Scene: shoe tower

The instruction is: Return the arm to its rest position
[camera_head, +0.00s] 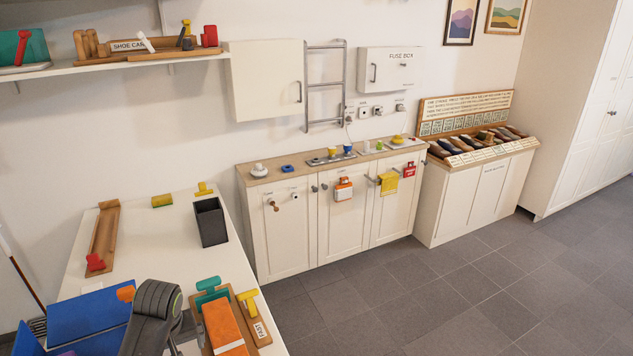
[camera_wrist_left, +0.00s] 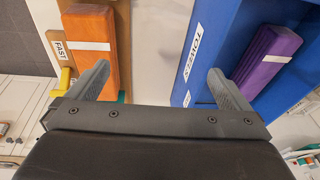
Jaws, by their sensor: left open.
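My left gripper (camera_wrist_left: 158,82) is open and empty in the left wrist view. Its fingers hang over the gap between an orange block (camera_wrist_left: 93,50) with a white band and a blue box (camera_wrist_left: 222,45) marked with a white label. A purple block (camera_wrist_left: 268,57) with a white band lies in the box. In the head view my left arm's dark wrist (camera_head: 155,312) stands at the near edge of the white table (camera_head: 150,230), between the blue box (camera_head: 95,315) and the orange block (camera_head: 222,325) on its wooden board. My right gripper is not in view.
A teal-handled tool (camera_head: 211,290) and a yellow tool (camera_head: 248,300) lie near the orange block. A black bin (camera_head: 210,222), a wooden tray (camera_head: 104,240) and a yellow sponge (camera_head: 161,201) stand farther back. The table's middle is clear. Cabinets (camera_head: 335,215) line the wall.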

